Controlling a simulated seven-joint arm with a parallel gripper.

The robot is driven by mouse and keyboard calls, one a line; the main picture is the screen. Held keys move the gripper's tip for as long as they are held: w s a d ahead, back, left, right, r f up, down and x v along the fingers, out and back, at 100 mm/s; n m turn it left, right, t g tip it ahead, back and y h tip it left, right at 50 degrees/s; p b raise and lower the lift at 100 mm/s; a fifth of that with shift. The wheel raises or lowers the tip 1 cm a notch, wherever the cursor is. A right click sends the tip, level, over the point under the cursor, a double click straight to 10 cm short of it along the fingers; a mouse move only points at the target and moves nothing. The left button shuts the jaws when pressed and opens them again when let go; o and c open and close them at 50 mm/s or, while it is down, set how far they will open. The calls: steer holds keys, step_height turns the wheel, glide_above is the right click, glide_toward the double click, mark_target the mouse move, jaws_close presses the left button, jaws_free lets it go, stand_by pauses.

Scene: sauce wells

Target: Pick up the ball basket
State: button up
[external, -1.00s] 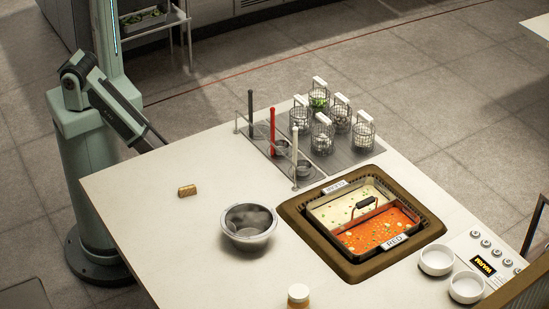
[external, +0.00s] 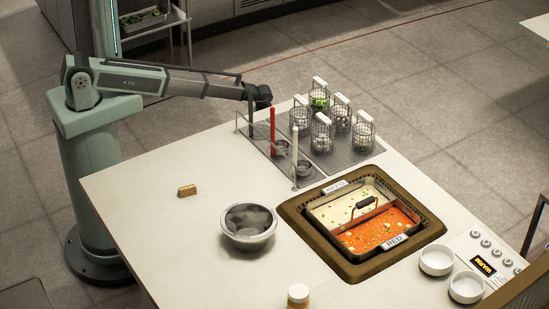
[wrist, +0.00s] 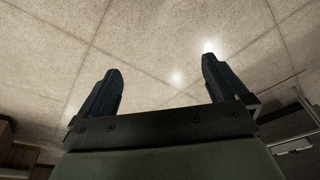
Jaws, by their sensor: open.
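Several wire baskets with white handles stand on a grey mat at the back of the counter. One basket (external: 319,104) holds green pieces. Others, such as the front-left basket (external: 322,139), the right basket (external: 363,135), the back-left basket (external: 300,120) and the middle basket (external: 340,119), seem to hold pale contents, too small to identify as balls. My arm reaches out to the left of the baskets, its end beside the ladle rack. In the wrist view my gripper (wrist: 160,72) is open and empty, its fingers apart before a pale tiled surface. No basket shows there.
A ladle stand with a red handle (external: 272,130) and a white handle (external: 295,150) stands between my arm and the baskets. A metal bowl (external: 248,240), a brown block (external: 187,190) and a two-part soup pot (external: 337,188) are on the counter. The left counter is mostly clear.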

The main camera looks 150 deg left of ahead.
steer(key=w+a+r+m+t+y, duration=0.1)
steer(key=w+a+r, duration=0.3)
steer(key=r, duration=0.6)
steer(key=w+a+r+m, duration=0.2)
steer(key=w+a+r, duration=0.15)
steer(key=r, duration=0.65)
steer(key=w+a+r+m+t+y, duration=0.1)
steer(key=w+a+r, duration=0.25)
steer(key=r, duration=0.65)
step_height(320, 180, up, 16)
steer(key=m+h, duration=0.3)
steer(key=m, duration=0.3)
glide_above(301, 112)
steer(key=shift+w+a, duration=0.1)
steer(key=shift+a, duration=0.05)
steer(key=shift+f, duration=0.1)
step_height(301, 112, down, 14)
steer(key=shift+r, duration=0.25)
steer(key=c, duration=1.4)
